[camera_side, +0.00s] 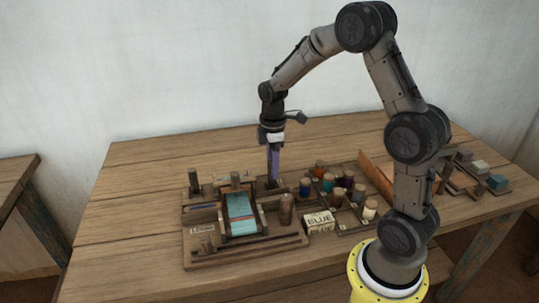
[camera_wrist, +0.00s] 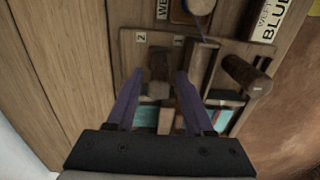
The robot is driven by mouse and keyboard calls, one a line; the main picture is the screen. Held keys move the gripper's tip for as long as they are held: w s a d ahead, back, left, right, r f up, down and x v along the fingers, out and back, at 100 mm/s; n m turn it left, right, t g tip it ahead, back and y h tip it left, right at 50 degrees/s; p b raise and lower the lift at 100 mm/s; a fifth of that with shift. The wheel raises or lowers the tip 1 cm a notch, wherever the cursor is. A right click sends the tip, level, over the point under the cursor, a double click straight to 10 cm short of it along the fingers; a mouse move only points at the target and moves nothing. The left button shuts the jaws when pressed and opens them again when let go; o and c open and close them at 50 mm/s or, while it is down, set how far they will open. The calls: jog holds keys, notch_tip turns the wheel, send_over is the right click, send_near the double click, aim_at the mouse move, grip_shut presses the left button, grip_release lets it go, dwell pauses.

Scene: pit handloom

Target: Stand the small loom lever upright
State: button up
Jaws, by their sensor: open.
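The small wooden loom (camera_side: 245,252) sits on the table, with turquoise cloth (camera_side: 240,212) at its middle. My gripper (camera_side: 273,182) points down at the loom's back right corner, its purple fingers low over the frame. In the wrist view my gripper (camera_wrist: 160,76) is open, with a dark block-like piece (camera_wrist: 158,84) showing between the fingers, near labels 2 and 1. I cannot tell whether this piece is the lever, or whether the fingers touch it. Another dark post (camera_side: 194,183) stands upright at the loom's back left.
A thick wooden peg (camera_side: 286,209) rises at the loom's right side, close to my gripper; it also shows in the wrist view (camera_wrist: 245,74). A BLUE label block (camera_side: 319,222) and a rack of coloured jars (camera_side: 337,191) stand to the right. The table's left side is clear.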

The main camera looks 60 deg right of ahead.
jog(key=shift+o, duration=0.8)
jog(key=shift+w, duration=0.1)
jog(key=shift+r, duration=3.25)
